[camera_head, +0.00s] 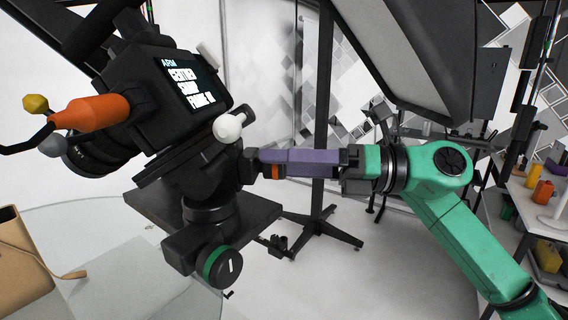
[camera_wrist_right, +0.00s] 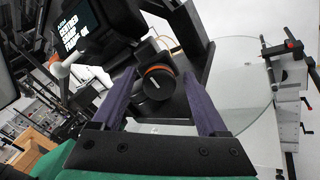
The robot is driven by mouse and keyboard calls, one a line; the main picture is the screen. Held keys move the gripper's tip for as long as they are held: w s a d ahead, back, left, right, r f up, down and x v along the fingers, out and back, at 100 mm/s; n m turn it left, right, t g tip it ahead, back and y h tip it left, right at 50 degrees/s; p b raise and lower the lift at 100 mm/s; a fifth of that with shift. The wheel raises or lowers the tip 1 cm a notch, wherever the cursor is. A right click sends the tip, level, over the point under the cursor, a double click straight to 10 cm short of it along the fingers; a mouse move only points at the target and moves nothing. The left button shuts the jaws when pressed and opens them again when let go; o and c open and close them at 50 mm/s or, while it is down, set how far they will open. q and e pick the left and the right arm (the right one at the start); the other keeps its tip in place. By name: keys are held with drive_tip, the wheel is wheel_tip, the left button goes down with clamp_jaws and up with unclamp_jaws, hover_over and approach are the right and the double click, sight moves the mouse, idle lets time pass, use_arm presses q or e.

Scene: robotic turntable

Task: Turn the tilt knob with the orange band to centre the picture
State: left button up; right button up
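The tilt knob with the orange band (camera_wrist_right: 157,84) shows in the right wrist view, with a dark face and a pale mark. In the head view only a bit of its orange band (camera_head: 275,172) shows beside my right gripper (camera_head: 262,163). The right gripper's purple fingers (camera_wrist_right: 158,76) are open, one to each side of the knob, with gaps visible in the wrist view. The black camera (camera_head: 165,95) sits on its tripod head. Its screen (camera_head: 190,84) shows white text lines, seemingly including "FRAME OK". My left gripper is not in view.
A knob with a green band (camera_head: 222,267) is on the lower tripod head. A white ball-ended handle (camera_head: 229,127) and an orange part (camera_head: 90,112) stick out near the camera. A light stand (camera_head: 322,120) stands behind my right gripper. A cluttered table (camera_head: 525,205) is at right.

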drive_tip(key=shift+d+f, duration=0.15)
drive_tip(key=s+d+b, duration=0.2)
drive_tip(key=d+b, duration=0.3)
drive_tip(key=d, duration=0.9)
drive_tip(key=shift+w+d, duration=0.1)
